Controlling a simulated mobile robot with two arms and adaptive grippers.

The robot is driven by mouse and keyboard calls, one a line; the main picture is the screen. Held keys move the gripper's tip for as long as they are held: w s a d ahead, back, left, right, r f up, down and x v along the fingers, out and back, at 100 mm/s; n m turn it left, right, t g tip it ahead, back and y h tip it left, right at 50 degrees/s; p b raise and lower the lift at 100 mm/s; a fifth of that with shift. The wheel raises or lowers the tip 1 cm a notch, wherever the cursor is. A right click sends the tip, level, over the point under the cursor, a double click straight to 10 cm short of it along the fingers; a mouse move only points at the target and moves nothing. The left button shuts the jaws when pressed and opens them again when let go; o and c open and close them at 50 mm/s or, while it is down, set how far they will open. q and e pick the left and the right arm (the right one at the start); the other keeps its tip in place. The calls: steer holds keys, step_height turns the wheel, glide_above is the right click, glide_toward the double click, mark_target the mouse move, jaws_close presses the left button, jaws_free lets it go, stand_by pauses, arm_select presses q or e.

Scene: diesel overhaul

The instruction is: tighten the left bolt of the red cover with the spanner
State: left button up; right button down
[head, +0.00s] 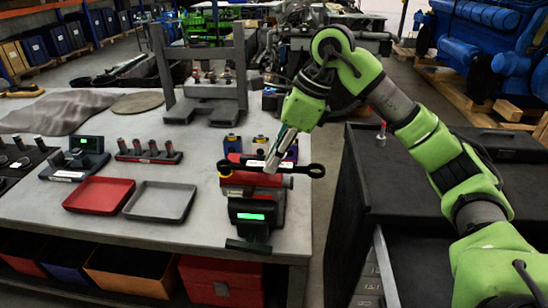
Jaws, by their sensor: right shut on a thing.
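My right gripper (273,160) is shut on the black spanner (297,169) near its middle. The spanner lies level across the picture, with one ring end at the left and one at the right. A red part (243,179), which looks like the red cover, sits just below and behind the spanner at the table's right end. The spanner's left ring overlaps the left side of the red part in the picture. I cannot tell whether it touches a bolt. The bolts are hidden or too small to make out. My left gripper is not in view.
A device with a green display (250,216) stands in front of the red part. A red tray (99,194) and a grey tray (160,201) lie to the left. A grey press frame (205,84) stands behind. A dark cabinet (400,185) is at the right, across a gap.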

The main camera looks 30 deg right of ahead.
steer(key=shift+f+b, duration=0.5)
steer(key=shift+f, duration=0.3)
steer(key=shift+s+a+m, duration=0.3)
steer(key=shift+m, duration=0.2)
steer(key=shift+s+a+m+t+h+b, duration=0.4)
steer(key=shift+s+a+m, duration=0.15)
steer(key=shift+m, duration=0.25)
steer(key=shift+d, duration=0.1)
steer(key=shift+s+a+m+t+h, duration=0.35)
steer(key=shift+s+a+m, duration=0.45)
steer(key=shift+a+m, duration=0.4)
steer(key=shift+d, duration=0.2)
